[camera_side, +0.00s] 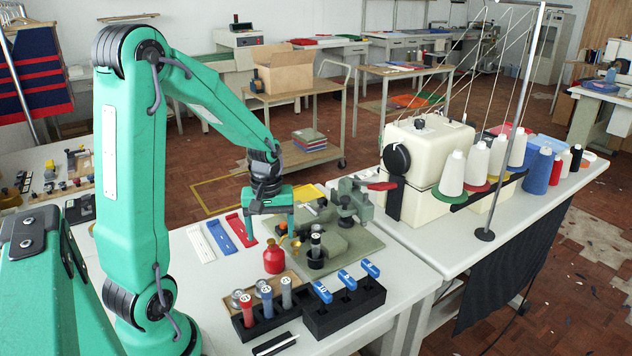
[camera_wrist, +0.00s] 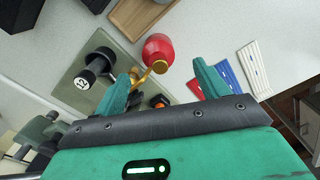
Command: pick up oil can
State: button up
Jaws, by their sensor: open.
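The oil can (camera_side: 274,258) is a small red can with a brass top and spout, upright on the light table near the front edge of a grey-green mat. In the wrist view the red can (camera_wrist: 158,48) shows beyond the fingertips, between them sideways, its brass spout reaching toward the left finger. My gripper (camera_side: 271,226) is open and empty above and slightly behind the can. In the wrist view its two green fingers (camera_wrist: 163,74) are spread apart. Whether a finger touches the spout I cannot tell.
A black-and-white numbered cylinder (camera_wrist: 87,79) stands on the mat (camera_side: 350,248), right of the can in the side view. A wooden tray (camera_side: 245,282), black block with tubes (camera_side: 266,325) and black holder with blue-handled tools (camera_side: 345,310) lie in front. Coloured strips (camera_side: 222,237) lie left.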

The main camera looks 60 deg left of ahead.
aim_at(273, 247)
jog(key=shift+f, duration=1.35)
jog(key=shift+f, duration=0.1)
jog(key=shift+w+d+f, duration=0.1)
jog(key=shift+w+f, duration=0.05)
jog(key=shift+f, duration=2.3)
jog(key=shift+c, duration=0.4)
jog(key=c, duration=1.3)
jog(key=shift+r, duration=0.15)
